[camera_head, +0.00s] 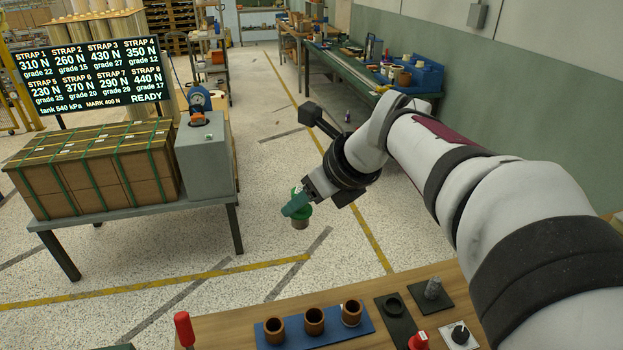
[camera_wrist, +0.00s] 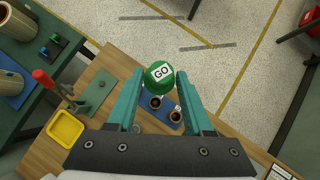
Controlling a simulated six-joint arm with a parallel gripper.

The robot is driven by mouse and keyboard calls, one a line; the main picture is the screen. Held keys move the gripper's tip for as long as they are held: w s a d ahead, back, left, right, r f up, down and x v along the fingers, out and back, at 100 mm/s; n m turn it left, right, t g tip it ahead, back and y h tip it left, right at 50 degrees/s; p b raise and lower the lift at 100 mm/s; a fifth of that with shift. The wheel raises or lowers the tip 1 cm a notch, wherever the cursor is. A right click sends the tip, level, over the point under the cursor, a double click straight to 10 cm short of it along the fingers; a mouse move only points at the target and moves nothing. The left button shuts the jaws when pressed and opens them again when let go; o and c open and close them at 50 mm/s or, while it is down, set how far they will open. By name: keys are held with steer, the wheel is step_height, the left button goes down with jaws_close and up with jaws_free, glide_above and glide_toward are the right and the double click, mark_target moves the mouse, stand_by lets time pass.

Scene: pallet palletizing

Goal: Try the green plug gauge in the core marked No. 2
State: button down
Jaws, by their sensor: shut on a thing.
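The green plug gauge (camera_head: 300,222) hangs from my gripper (camera_head: 296,206), above the floor beyond the bench in the head view. In the wrist view the green gauge (camera_wrist: 160,76) shows a white "GO" label between the fingers of my gripper (camera_wrist: 158,82). Three brown cores stand upright in a row on a blue plate (camera_head: 292,345): left core (camera_head: 274,331), middle core (camera_head: 314,322), right core (camera_head: 351,313). Two cores (camera_wrist: 175,117) show in the wrist view below the gauge, which may hide the third. I cannot read any core number.
The wooden bench (camera_head: 225,334) also carries a red handle (camera_head: 184,328), a black ring on a dark plate (camera_head: 394,304), a grey cylinder (camera_head: 433,288), a red knob (camera_head: 419,341) and a black knob (camera_head: 460,335). A yellow tray (camera_wrist: 64,128) shows in the wrist view. Strapped cartons (camera_head: 95,175) stand left.

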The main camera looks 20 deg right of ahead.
steer(key=a+f+n+g+y, duration=0.2)
steer(key=f+n, duration=0.4)
steer(key=f, duration=0.6)
steer(key=s+a+f+n+g+y, duration=0.1)
steer(key=a+f+n+g, duration=0.3)
steer(key=f+n, duration=0.3)
steer(key=shift+s+a+f+n+g+y, duration=0.25)
steer(key=shift+f+g, duration=0.65)
steer(key=shift+f, duration=1.95)
steer(key=shift+w+r, duration=0.1)
steer(key=shift+r, duration=0.05)
steer(key=shift+a+r, duration=0.15)
steer(key=shift+r, duration=0.15)
steer(key=shift+f, duration=0.1)
steer(key=shift+f, duration=0.25)
steer(key=shift+f, duration=1.15)
